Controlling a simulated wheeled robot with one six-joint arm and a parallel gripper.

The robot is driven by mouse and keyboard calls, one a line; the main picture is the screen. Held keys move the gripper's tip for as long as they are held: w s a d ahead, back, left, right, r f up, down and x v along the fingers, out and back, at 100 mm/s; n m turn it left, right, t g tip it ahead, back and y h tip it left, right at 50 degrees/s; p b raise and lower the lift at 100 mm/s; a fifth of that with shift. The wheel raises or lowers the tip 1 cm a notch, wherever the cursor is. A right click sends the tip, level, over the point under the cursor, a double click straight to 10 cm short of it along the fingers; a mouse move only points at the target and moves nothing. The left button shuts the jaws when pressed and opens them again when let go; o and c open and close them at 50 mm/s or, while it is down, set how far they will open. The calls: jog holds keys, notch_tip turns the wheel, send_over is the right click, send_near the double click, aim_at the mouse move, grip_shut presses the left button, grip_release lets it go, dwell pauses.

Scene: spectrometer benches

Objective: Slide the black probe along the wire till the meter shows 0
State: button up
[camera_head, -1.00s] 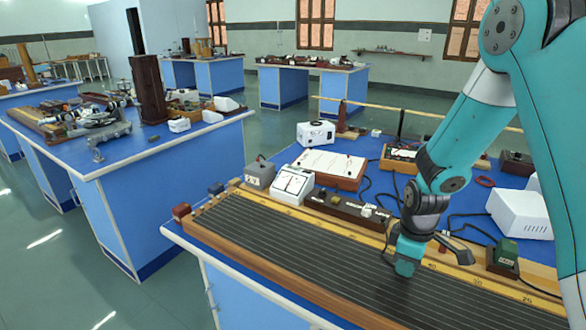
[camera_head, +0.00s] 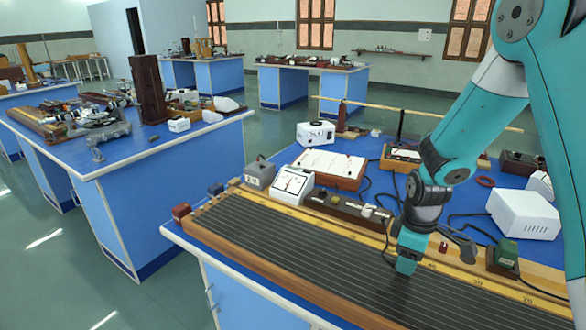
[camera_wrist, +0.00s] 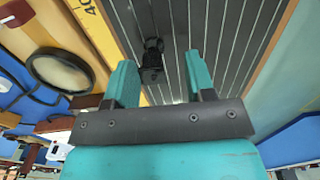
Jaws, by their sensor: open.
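The long wire board (camera_head: 290,240) lies along the near bench edge, with parallel wires and a yellow scale. In the wrist view, the black probe (camera_wrist: 152,58) stands on the wires between the two teal fingers of my gripper (camera_wrist: 160,60). In the head view my gripper (camera_head: 407,262) points down over the right half of the board and hides the probe. The white meter (camera_head: 294,182) stands behind the board at left; its needle is too small to read.
Behind the board stand a grey box (camera_head: 259,174), a dark key block (camera_head: 345,207), a white-topped wooden box (camera_head: 330,167) and a green-topped block (camera_head: 506,253). A white case (camera_head: 521,212) is at right. Black cables lie around my gripper. The board's left half is clear.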

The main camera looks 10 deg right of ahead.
notch_tip(320, 180, up, 15)
jog(key=s+a+r+m+y, duration=0.1)
jog(key=s+a+r+y, duration=0.1)
jog(key=s+a, duration=0.7)
jog(key=s+a+r+y, duration=0.2)
jog(key=s+a+r, duration=0.1)
jog(key=s+a, duration=0.6)
jog(key=a, duration=0.2)
jog(key=shift+s+a+r+m, duration=0.15)
jog(key=shift+s+a+m, duration=0.15)
jog(key=shift+a+m, duration=0.1)
notch_tip(320, 180, up, 20)
jog(key=p, duration=2)
jog(key=shift+d, duration=0.1)
dwell(1.9)
